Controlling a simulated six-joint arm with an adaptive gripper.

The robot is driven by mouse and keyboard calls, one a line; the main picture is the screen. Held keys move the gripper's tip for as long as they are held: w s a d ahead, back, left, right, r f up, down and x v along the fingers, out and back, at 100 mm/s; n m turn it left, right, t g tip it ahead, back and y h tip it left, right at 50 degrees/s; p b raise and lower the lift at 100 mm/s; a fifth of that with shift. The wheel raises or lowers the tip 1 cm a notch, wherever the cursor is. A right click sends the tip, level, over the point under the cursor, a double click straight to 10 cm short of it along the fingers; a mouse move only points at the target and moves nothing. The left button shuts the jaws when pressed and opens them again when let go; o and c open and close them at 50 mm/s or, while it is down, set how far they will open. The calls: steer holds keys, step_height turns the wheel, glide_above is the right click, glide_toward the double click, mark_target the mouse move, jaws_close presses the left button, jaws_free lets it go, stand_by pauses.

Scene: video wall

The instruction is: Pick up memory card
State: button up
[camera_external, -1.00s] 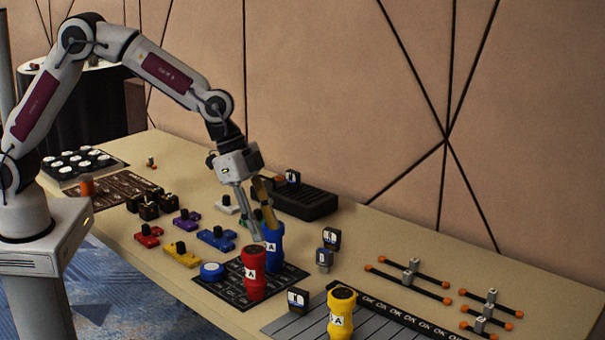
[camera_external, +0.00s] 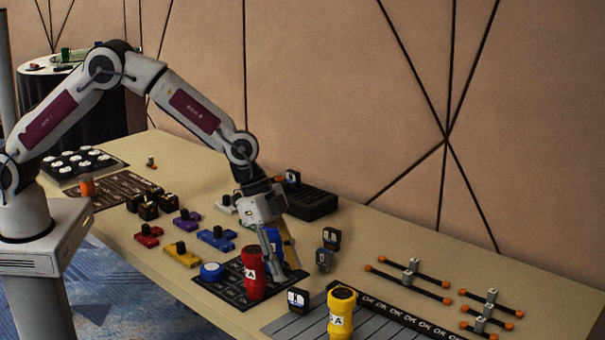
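Small black card-like blocks with white and blue labels, which look like memory cards, stand on the table. One card (camera_external: 298,299) is at the front edge near the grey striped mat, another (camera_external: 331,238) is right of my gripper, and a third (camera_external: 292,177) is at the back by a black tray. My gripper (camera_external: 284,270) points down over the black mat, its fingers apart. A blue cylinder (camera_external: 275,237) shows partly between or behind the fingers. I cannot tell whether they touch it. The cards stand apart from the fingers.
A red cylinder (camera_external: 252,273) stands close left of my gripper, and a yellow one (camera_external: 341,312) stands to the front right. A small grey block (camera_external: 323,259) is below the middle card. Coloured blocks lie to the left, rods with orange ends to the right.

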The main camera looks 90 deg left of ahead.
mark_target(298, 291)
steer(key=shift+x, duration=1.25)
steer(key=shift+w+f, duration=0.4)
steer(key=shift+f, duration=0.35)
steer(key=shift+w+f, duration=0.4)
steer(key=shift+f, duration=0.35)
steer(key=shift+x, duration=0.95)
jaws_close()
